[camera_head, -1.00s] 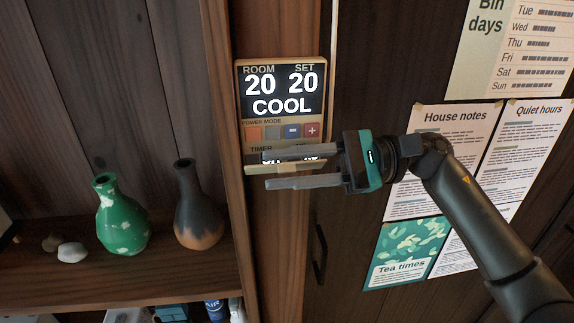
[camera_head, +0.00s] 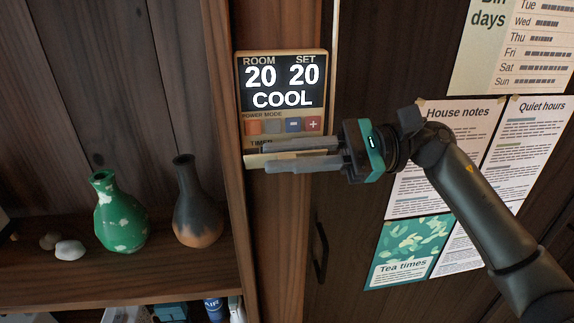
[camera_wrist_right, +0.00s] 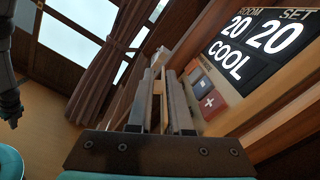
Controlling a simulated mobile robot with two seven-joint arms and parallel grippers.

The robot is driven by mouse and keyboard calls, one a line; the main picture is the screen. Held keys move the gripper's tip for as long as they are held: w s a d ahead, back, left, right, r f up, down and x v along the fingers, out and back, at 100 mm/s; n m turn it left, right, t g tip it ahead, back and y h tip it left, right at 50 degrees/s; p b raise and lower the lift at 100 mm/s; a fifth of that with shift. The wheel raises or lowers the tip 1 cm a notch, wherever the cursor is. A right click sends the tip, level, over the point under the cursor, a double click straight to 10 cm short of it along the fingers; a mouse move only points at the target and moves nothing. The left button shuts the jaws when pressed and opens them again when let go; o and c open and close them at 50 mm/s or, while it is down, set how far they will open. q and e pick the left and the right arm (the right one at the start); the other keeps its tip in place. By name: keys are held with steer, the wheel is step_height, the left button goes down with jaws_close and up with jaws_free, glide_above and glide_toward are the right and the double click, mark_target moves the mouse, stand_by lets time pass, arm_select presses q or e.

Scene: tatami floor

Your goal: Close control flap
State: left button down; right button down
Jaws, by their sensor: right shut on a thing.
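The wall control panel (camera_head: 326,85) shows ROOM 20, SET 20 and COOL, with a row of buttons below the screen. Its flap (camera_head: 254,161) shows as a pale strip at the panel's bottom, mostly hidden behind the fingers of my right gripper (camera_head: 267,155). In the right wrist view a tan strip of the flap (camera_wrist_right: 158,88) lies between the two fingers (camera_wrist_right: 160,74). My right gripper is shut on the flap. The flap's exact angle is hard to tell.
A shelf (camera_head: 80,270) on the left holds a green vase (camera_head: 121,215), a dark vase (camera_head: 197,205) and pale stones (camera_head: 70,250). Paper notices (camera_head: 455,130) hang on the dark door at right, which has a handle (camera_head: 319,255).

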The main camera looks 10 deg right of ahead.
steer(key=shift+w+r+m, duration=0.15)
steer(key=shift+w+m, duration=0.15)
steer(key=shift+m, duration=0.8)
steer(key=c, duration=0.9)
jaws_free()
steer(key=shift+c, duration=0.2)
steer(key=shift+o, duration=0.2)
steer(key=shift+r, duration=0.1)
